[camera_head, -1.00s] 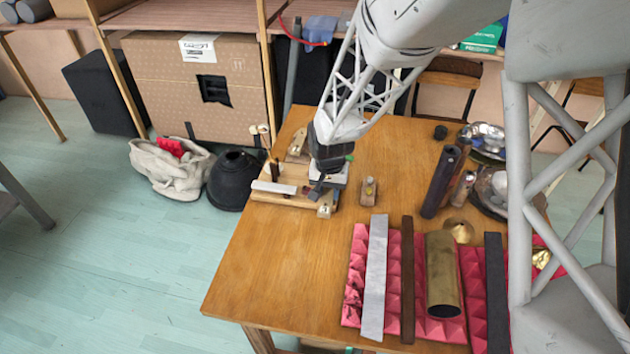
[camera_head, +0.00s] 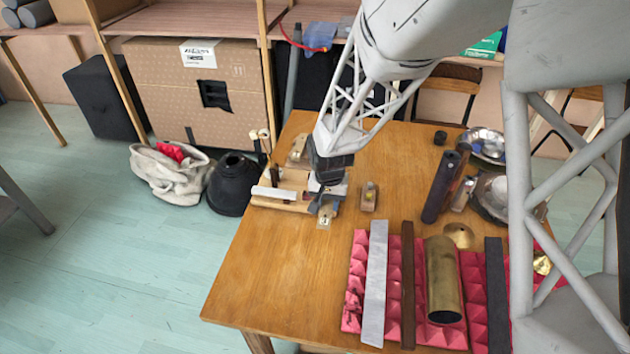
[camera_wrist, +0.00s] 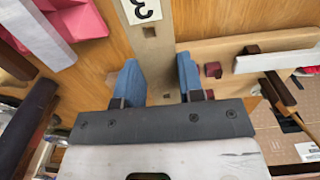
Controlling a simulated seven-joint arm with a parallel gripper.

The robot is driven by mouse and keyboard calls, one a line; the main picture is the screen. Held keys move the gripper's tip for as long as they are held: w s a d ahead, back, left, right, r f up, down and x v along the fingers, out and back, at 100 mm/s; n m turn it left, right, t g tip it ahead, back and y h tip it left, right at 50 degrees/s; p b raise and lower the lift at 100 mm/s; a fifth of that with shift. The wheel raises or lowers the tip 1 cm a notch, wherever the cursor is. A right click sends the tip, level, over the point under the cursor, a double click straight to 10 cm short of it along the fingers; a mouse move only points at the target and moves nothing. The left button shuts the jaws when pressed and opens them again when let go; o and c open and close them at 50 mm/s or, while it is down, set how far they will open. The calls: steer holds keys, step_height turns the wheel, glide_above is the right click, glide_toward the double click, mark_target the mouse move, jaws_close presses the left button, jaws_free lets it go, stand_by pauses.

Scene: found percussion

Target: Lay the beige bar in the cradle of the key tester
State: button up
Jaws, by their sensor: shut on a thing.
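The beige bar (camera_wrist: 150,45), with a white label marked "3", runs between the blue fingers of my gripper (camera_wrist: 160,85) in the wrist view. My gripper is shut on it. In the head view the labelled end of the bar (camera_head: 325,214) shows just in front of my gripper (camera_head: 328,182). The key tester (camera_head: 283,205) is a low wooden frame at the table's far left, with a pale strip on it. In the wrist view its wooden part (camera_wrist: 222,48) is right of the fingers, with a dark red block. My gripper hides part of the tester, and I cannot tell whether the bar touches it.
A small wooden block (camera_head: 368,196) stands right of the tester. A pink foam mat (camera_head: 354,290) in front holds a grey bar (camera_head: 375,285), a brown bar (camera_head: 407,290), a brass tube (camera_head: 442,280) and a dark bar (camera_head: 496,290). Metal bowls (camera_head: 487,143) stand back right. The table's front left is clear.

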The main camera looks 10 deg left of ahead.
steer(key=w+a, duration=0.2)
steer(key=w, duration=0.2)
steer(key=w+a+f, duration=0.1)
steer(key=w+a, duration=0.1)
steer(key=w, duration=0.2)
steer(key=w+a, duration=0.2)
steer(key=w, duration=0.3)
steer(key=shift+f, duration=0.15)
steer(key=shift+f, duration=0.1)
steer(key=shift+f, duration=1.65)
steer(key=shift+f, duration=0.1)
steer(key=o, duration=1)
step_height(320, 180, up, 12)
